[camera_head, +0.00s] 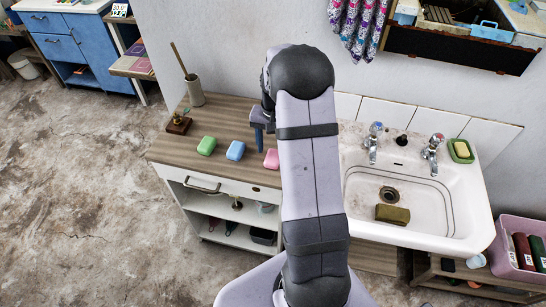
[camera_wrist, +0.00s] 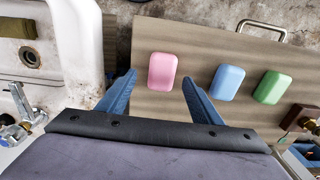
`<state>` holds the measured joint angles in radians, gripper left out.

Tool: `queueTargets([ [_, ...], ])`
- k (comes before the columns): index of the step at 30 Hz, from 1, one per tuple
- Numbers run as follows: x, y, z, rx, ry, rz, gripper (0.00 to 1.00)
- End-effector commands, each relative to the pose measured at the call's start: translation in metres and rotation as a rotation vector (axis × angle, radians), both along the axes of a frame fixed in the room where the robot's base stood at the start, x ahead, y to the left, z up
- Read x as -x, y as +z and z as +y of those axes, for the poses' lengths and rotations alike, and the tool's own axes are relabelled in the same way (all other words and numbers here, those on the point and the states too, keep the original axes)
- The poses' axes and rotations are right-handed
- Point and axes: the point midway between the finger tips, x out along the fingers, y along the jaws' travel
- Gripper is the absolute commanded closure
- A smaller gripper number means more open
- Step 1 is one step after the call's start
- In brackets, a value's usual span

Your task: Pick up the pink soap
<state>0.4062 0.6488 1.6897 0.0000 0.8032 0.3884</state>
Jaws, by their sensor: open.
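The pink soap (camera_head: 271,159) lies on the wooden counter top, just left of my arm in the head view. In the wrist view the pink soap (camera_wrist: 162,71) shows whole, lying between and a little beyond the two blue fingertips. My gripper (camera_wrist: 158,76) is open and empty, with one finger on each side of the soap in the picture. I cannot tell how high the fingers are above the counter. In the head view my gripper (camera_head: 262,128) is partly hidden by my own arm.
A blue soap (camera_head: 236,150) and a green soap (camera_head: 206,146) lie left of the pink one on the counter (camera_head: 180,151). A small wooden stand (camera_head: 178,125) and a brush holder (camera_head: 195,90) stand behind. The white sink (camera_head: 452,205) with a brown block (camera_head: 392,214) is on the right.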

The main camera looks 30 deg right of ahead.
Motion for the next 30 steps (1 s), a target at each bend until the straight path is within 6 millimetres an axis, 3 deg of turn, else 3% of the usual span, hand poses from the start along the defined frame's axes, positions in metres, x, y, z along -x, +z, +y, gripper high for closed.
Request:
queueTargets([
  [9,0.000,-0.032,0.004,-0.001,0.001,0.002,0.41],
  [18,-0.001,-0.036,0.004,0.001,0.000,-0.001,0.41],
  [24,-0.001,-0.036,0.004,0.000,0.000,0.000,0.85],
  [30,-0.001,-0.036,0.003,0.001,0.000,-0.001,0.85],
])
